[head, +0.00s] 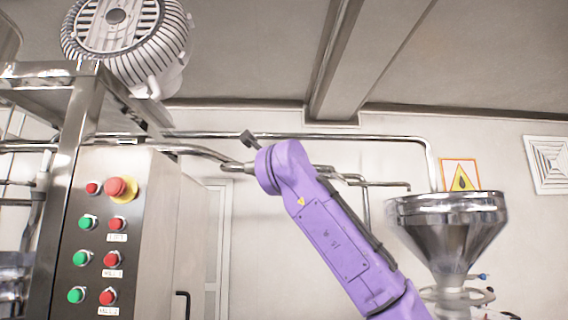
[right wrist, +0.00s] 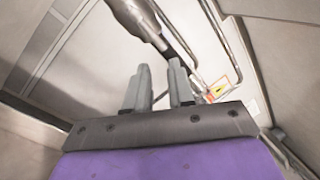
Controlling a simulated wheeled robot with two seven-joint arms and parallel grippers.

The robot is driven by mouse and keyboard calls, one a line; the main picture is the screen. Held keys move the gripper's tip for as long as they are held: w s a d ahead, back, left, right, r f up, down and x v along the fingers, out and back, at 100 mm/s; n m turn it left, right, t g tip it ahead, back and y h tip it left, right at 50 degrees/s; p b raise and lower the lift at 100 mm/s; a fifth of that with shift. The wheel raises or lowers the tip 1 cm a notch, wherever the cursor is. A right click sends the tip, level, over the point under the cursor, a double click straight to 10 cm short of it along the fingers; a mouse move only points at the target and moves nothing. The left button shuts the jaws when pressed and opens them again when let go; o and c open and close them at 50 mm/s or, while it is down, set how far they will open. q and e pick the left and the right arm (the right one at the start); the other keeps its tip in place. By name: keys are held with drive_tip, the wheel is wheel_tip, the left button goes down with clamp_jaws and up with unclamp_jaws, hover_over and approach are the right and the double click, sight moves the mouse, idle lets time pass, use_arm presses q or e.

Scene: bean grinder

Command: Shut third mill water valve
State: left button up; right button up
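A steel water pipe runs along the wall in the head view, with a thicker valve-like fitting (head: 236,167) beside the end of my purple right arm. A short dark piece, which looks like the valve handle (head: 249,138), sticks up there. My right gripper is hidden behind its arm in the head view. In the right wrist view my right gripper (right wrist: 159,78) has its two grey fingers apart. A dark bar (right wrist: 172,36), possibly the handle, passes beyond the fingers by a thick grey pipe (right wrist: 133,16); contact cannot be told. My left gripper is out of view.
A steel control cabinet (head: 150,230) with red and green buttons stands at left, below a motor (head: 125,35). A steel funnel (head: 447,225) stands at right. More pipes (head: 300,136) cross the wall. A warning sign (head: 461,175) hangs behind the funnel.

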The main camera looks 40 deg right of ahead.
drive_tip(key=d+f+b+v, duration=0.1)
drive_tip(key=b+v, duration=0.5)
drive_tip(key=v, duration=0.3)
drive_tip(key=shift+s+a+f+b, duration=0.15)
drive_tip(key=shift+s+f+b, duration=0.1)
drive_tip(key=shift+s+b, duration=0.15)
idle(0.5)
drive_tip(key=b+v, duration=0.4)
drive_tip(key=v, duration=0.6)
drive_tip(key=shift+a+b, duration=0.15)
drive_tip(key=shift+b, duration=0.2)
